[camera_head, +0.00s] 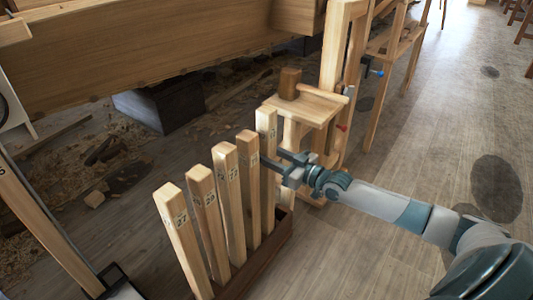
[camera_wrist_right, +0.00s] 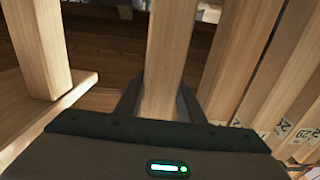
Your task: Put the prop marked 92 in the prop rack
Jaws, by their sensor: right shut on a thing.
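The prop rack (camera_head: 257,266) is a long low brown wooden trough on the floor. Several square wooden props with number labels stand in it, one (camera_head: 172,225) marked 27 at the near end. My right gripper (camera_head: 270,163) is shut on the farthest prop (camera_head: 266,122), around its upper part. Its label is too small to read with certainty. This prop is upright at the rack's far end; its foot is partly hidden, so I cannot tell whether it is seated. The wrist view shows the held prop (camera_wrist_right: 170,50) between the fingers. My left gripper is out of view.
The plank hull (camera_head: 150,45) spans the back, above a dark block (camera_head: 170,100). Another slanted post (camera_head: 45,225) is at left. Open floor lies to the right.

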